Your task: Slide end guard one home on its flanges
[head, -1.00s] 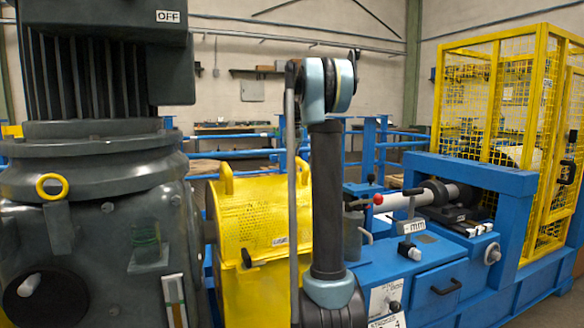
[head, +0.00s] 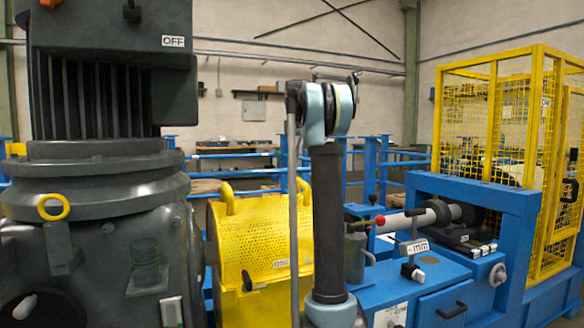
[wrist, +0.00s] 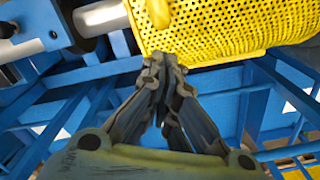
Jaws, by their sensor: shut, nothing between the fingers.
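A tall yellow mesh guard (head: 490,130) stands at the right in the head view, at the far end of the blue machine. A small label on its post seems to read ONE. It has a dark handle on its right side. I cannot make out its flanges or whether it is seated on them. My gripper (wrist: 163,65) is shut and empty in the wrist view. Its fingertips are close to a yellow perforated cover (wrist: 215,35) with a yellow loop handle; I cannot tell whether they touch it. In the head view my gripper is not visible.
The same kind of yellow perforated cover (head: 265,235) sits beside the grey motor (head: 110,190) at the left. A blue machine frame (head: 480,195) with a pale shaft (head: 405,222) and red-tipped lever lies to the right. Blue rails (head: 235,157) run behind.

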